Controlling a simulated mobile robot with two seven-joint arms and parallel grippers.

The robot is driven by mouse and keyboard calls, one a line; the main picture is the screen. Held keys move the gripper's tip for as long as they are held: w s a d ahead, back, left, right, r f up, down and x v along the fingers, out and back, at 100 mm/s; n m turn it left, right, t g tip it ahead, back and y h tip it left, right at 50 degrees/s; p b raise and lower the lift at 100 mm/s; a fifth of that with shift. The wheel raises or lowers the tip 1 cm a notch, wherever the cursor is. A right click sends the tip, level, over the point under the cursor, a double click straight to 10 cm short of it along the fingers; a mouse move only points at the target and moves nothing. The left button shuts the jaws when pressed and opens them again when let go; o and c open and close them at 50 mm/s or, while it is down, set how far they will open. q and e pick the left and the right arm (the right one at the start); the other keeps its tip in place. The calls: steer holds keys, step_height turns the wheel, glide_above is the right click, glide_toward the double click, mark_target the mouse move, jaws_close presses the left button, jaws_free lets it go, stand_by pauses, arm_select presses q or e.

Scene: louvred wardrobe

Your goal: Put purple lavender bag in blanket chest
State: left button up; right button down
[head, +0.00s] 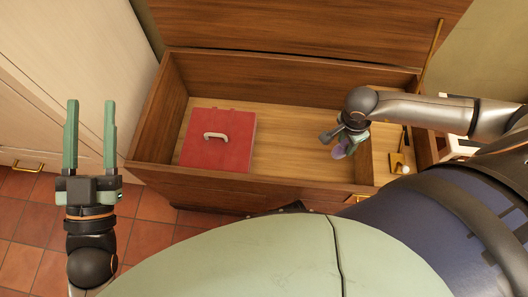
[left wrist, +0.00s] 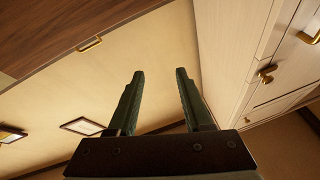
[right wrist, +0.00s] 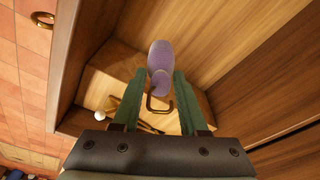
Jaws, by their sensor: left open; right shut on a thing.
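The purple lavender bag (head: 338,151) is held in my right gripper (head: 345,140), over the inside of the open wooden blanket chest (head: 290,72). In the right wrist view, the bag (right wrist: 160,56) sits between the tips of the two fingers (right wrist: 160,78) and extends beyond them. The gripper partly hides the bag in the head view. It is close to the chest's right-hand divider; I cannot tell its exact height above the floor. My left gripper (head: 91,105) is open and empty, outside the chest at the left.
A red case (head: 225,152) with a pale handle lies on the left part of the chest floor. The middle floor (head: 290,140) is clear. A narrow right compartment holds a brass item (head: 397,163) and a small white ball (head: 406,169). Pale wardrobe doors (head: 70,60) stand left.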

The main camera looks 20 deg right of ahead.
arm_select(q)
steer(key=s+d+r+m+t+h+b, duration=0.1)
steer(key=s+r+m+h+b, duration=0.2)
steer(key=s+m+h+b, duration=0.25)
arm_select(e)
steer(key=s+d+f+m, duration=0.2)
steer(key=d+f+m, duration=0.35)
steer(key=f, duration=0.35)
steer(key=b, duration=0.9)
glide_above(308, 163)
steer(key=shift+m+g, duration=0.25)
steer(key=shift+g, duration=0.15)
step_height(308, 163, down, 13)
steer(key=shift+a+f, duration=0.1)
steer(key=shift+f, duration=0.1)
arm_select(q)
step_height(308, 163, down, 8)
steer(key=d+h, duration=0.1)
steer(key=shift+f+n, duration=0.25)
steer(key=shift+n, duration=0.2)
arm_select(e)
steer(key=shift+r, duration=0.1)
arm_select(q)
steer(key=shift+w+d, duration=0.1)
steer(key=shift+f, duration=0.1)
arm_select(e)
steer(key=shift+c, duration=2.2)
jaws_free()
